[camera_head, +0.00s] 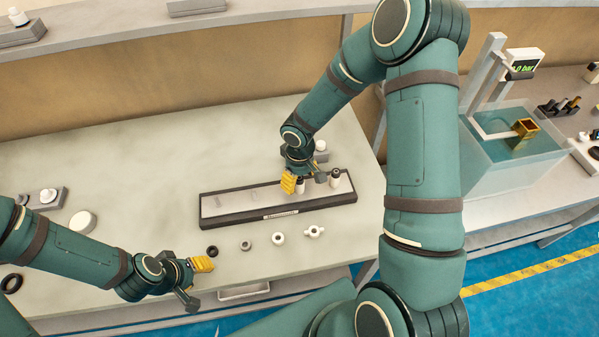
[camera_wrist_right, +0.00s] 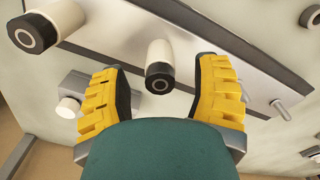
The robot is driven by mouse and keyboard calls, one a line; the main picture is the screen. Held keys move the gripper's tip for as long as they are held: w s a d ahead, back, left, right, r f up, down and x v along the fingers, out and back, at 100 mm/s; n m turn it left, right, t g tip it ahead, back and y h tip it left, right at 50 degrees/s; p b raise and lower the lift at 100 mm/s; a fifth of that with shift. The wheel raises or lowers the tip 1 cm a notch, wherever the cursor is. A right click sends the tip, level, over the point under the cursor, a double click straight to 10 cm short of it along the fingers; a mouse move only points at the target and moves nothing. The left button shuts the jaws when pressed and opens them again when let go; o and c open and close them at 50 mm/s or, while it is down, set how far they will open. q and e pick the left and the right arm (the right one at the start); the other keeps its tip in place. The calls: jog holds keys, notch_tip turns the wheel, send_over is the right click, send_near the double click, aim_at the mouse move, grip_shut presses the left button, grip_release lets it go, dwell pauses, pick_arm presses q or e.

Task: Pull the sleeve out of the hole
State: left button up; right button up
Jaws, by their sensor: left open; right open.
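A dark-edged rack with a light grey top (camera_head: 235,203) lies on the workbench. Two white sleeves with black ends stand upright at its right part: a nearer one (camera_head: 300,188) by my right gripper and another (camera_head: 336,180) to the right. My right gripper (camera_head: 304,180) is open above the rack. In the right wrist view the nearer sleeve (camera_wrist_right: 160,58) is between the two yellow fingers, with gaps on both sides. The other sleeve (camera_wrist_right: 48,22) is at upper left, outside the fingers. The holes are hidden. My left gripper (camera_head: 194,280) is open and empty near the bench's front edge.
Several small rings and fittings (camera_head: 278,238) lie in front of the rack. A white round part (camera_head: 83,222) and a grey block with a knob (camera_head: 47,196) are at left. A water tank (camera_head: 512,130) stands at right. The bench behind the rack is mostly clear.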

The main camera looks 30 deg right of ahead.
aim_at(300, 178)
grip_shut()
dwell(0.6)
pick_arm(q)
jog(key=shift+r+p, duration=0.35)
pick_arm(e)
jog(key=shift+r, duration=0.65)
dwell(0.7)
pick_arm(q)
jog(key=shift+r+p, duration=0.65)
jog(key=shift+r, duration=0.05)
pick_arm(e)
jog(key=shift+r, duration=1.1)
pick_arm(q)
jog(key=shift+r+p, duration=0.35)
pick_arm(e)
jog(key=shift+r, duration=1.15)
pick_arm(q)
jog(key=shift+f, duration=0.1)
